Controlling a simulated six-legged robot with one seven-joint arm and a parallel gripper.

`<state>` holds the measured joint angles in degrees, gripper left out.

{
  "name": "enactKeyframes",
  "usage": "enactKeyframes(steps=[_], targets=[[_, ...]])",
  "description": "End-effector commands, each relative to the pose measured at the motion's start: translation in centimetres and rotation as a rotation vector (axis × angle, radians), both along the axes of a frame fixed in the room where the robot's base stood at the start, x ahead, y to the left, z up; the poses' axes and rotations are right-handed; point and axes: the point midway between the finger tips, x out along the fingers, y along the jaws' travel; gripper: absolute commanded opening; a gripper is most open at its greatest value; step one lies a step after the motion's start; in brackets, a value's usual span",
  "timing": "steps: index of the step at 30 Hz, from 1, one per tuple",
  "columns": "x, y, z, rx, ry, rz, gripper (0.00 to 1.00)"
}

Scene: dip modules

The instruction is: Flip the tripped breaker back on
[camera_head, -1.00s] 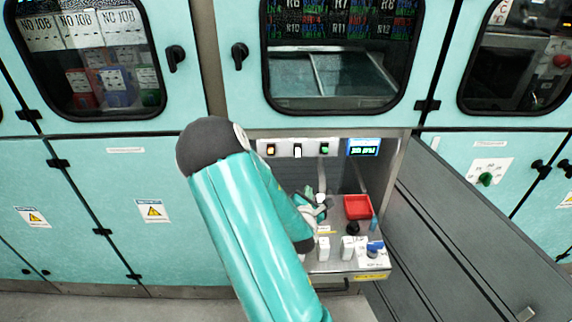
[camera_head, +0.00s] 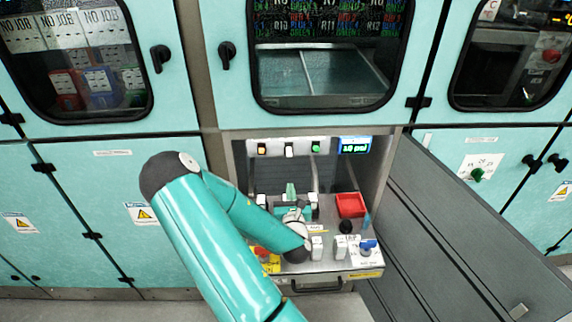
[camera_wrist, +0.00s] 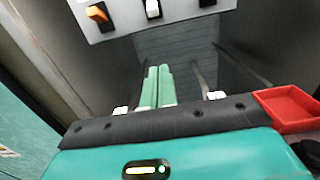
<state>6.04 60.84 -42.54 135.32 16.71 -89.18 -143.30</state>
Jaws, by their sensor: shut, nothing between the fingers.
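A pale panel of three rocker switches sits at the back of the open bay: an orange one (camera_head: 262,149), a white one (camera_head: 289,150) and a green one (camera_head: 315,147). In the wrist view the orange switch (camera_wrist: 97,13) and white switch (camera_wrist: 153,8) show at the top; the orange one looks tilted. The green one is cut off by the frame edge. I cannot tell for sure which is tripped. My gripper (camera_head: 291,187) is shut and empty, below the panel and apart from it. Its green fingers (camera_wrist: 158,72) point up towards the switches.
A lit display (camera_head: 354,145) is right of the switches. A red tray (camera_head: 350,205), a black knob (camera_head: 346,227), white blocks (camera_head: 317,247) and a blue knob (camera_head: 367,246) stand on the shelf. The open grey door (camera_head: 455,230) bounds the right side.

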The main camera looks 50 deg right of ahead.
Motion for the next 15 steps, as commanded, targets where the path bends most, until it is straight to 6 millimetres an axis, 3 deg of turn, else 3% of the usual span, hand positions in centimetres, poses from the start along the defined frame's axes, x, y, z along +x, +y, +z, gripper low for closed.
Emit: enactKeyframes(steps=[7,15], targets=[[0.9,-1.0,0.1,0.001,-0.003,0.000,0.00],[4.3,-4.6,0.4,0.000,-0.005,0.002,0.00]])
